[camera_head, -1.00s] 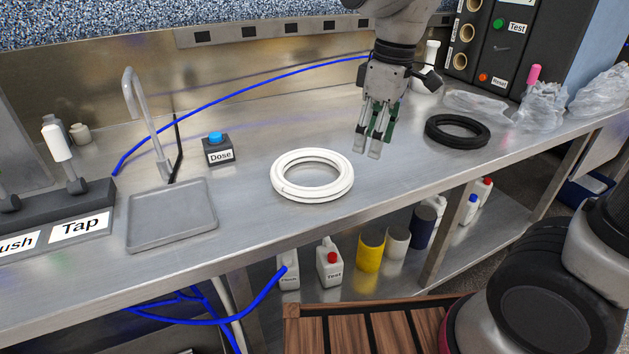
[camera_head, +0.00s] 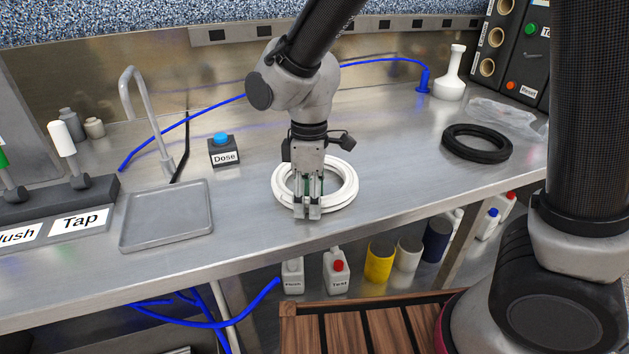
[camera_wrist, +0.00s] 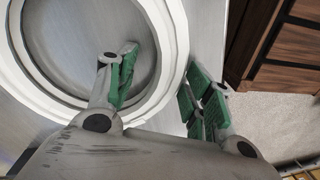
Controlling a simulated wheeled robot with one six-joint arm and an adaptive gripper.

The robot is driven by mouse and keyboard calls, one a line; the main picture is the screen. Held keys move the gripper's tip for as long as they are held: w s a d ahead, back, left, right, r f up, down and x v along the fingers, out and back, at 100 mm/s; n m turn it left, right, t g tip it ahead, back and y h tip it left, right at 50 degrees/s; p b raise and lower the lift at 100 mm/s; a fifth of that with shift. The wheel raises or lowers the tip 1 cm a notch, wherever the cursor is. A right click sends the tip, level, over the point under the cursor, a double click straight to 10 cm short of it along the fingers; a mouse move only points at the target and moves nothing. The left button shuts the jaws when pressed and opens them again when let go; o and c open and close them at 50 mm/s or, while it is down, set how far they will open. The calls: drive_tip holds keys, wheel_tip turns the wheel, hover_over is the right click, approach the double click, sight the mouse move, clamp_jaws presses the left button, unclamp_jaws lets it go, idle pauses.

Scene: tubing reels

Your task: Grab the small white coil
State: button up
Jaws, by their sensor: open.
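The white coil (camera_head: 343,190) lies flat on the steel bench, in the middle of the body camera view. My gripper (camera_head: 307,212) is over its near side, pointing down, and hides part of the ring. In the wrist view the white coil (camera_wrist: 176,50) fills the left half. My gripper (camera_wrist: 160,85) is open there, with one green-padded finger over the inside of the ring and the other outside it. The near rim passes between the fingers. I cannot tell how far down the fingertips are.
A black coil (camera_head: 477,144) lies to the right on the bench. A "Dose" button box (camera_head: 224,152), a grey tray (camera_head: 167,216) and a tap (camera_head: 140,105) stand to the left. A blue hose (camera_head: 185,122) runs behind. The bench's front edge is close to the white coil.

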clamp_jaws()
drive_tip(key=shift+r, duration=0.1)
